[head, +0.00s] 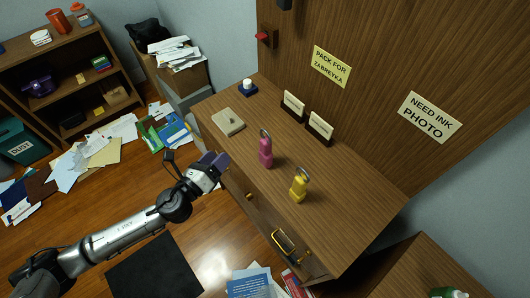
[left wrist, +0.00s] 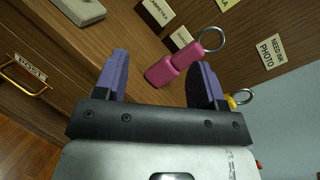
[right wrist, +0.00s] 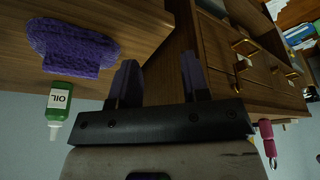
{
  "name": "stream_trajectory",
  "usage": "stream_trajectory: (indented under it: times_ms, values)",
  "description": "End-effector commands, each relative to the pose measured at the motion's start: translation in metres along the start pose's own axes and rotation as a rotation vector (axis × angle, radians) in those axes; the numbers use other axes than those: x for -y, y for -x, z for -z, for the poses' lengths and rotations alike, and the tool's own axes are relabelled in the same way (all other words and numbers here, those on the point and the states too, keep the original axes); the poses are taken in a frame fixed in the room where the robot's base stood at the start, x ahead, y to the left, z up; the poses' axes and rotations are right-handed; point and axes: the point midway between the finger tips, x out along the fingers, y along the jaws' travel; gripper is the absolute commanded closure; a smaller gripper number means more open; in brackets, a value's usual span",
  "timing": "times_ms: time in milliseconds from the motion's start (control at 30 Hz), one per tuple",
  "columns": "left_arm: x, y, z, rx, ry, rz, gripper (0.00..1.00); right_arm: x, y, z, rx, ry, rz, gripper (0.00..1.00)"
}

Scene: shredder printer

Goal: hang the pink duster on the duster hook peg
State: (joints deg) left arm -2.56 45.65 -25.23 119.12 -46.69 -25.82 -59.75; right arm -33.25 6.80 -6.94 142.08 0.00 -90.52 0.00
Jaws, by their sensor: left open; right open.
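The pink duster (head: 265,152), a pink body with a metal ring on top, stands upright on the wooden desk top (head: 345,218). My left gripper (head: 217,162) is open and empty, left of the pink duster, near the desk's front edge. In the left wrist view the pink duster (left wrist: 176,65) shows between the open fingers (left wrist: 160,78), beyond their tips. A red peg on a wooden block (head: 264,37) is on the upright back panel; I cannot tell whether it is the duster hook peg. My right gripper (right wrist: 160,75) is open and empty, outside the head view.
A yellow ringed item (head: 299,188) stands right of the pink duster. Two card holders (head: 293,104), a grey pad (head: 228,121) and a dark blue item with a white top (head: 248,88) are also on the desk. A purple cloth (right wrist: 70,45) and green oil bottle (right wrist: 58,102) show in the right wrist view.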

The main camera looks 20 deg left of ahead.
Motion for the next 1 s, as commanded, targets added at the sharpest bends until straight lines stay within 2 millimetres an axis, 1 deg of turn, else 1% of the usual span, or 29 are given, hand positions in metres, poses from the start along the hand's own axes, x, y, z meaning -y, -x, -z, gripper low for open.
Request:
stream_trajectory:
  times_ms: [33, 100, 200, 300, 367, 467, 800, 1000]
  values:
    - [0.005, 0.0, 0.006, -0.029, -0.131, 0.06, 0.36, 0.0, 0.0, 0.0, 0.0, -0.001, 0.001, 0.57]
    - [0.012, 0.001, 0.015, -0.059, -0.286, 0.135, 0.36, 0.001, 0.0, 0.0, 0.0, -0.002, 0.002, 0.57]
    - [0.019, 0.003, 0.024, -0.082, -0.447, 0.215, 0.36, 0.001, 0.0, 0.0, 0.0, -0.003, 0.002, 0.57]
    - [0.023, 0.005, 0.029, -0.092, -0.547, 0.267, 0.36, 0.0, 0.0, 0.0, 0.0, -0.003, 0.001, 0.57]
    - [0.025, 0.004, 0.031, -0.095, -0.582, 0.286, 0.36, 0.0, 0.0, 0.0, 0.0, -0.003, 0.001, 0.57]
    - [0.029, -0.002, 0.033, -0.095, -0.61, 0.3, 0.36, 0.0, 0.002, 0.001, 0.0, -0.003, 0.001, 0.57]
    - [0.042, -0.05, 0.042, -0.094, -0.612, 0.302, 0.36, -0.002, 0.007, 0.002, 0.0, 0.002, -0.004, 0.57]
    - [0.047, -0.07, 0.046, -0.095, -0.61, 0.3, 0.36, -0.003, 0.008, 0.002, 0.001, 0.005, -0.006, 0.57]
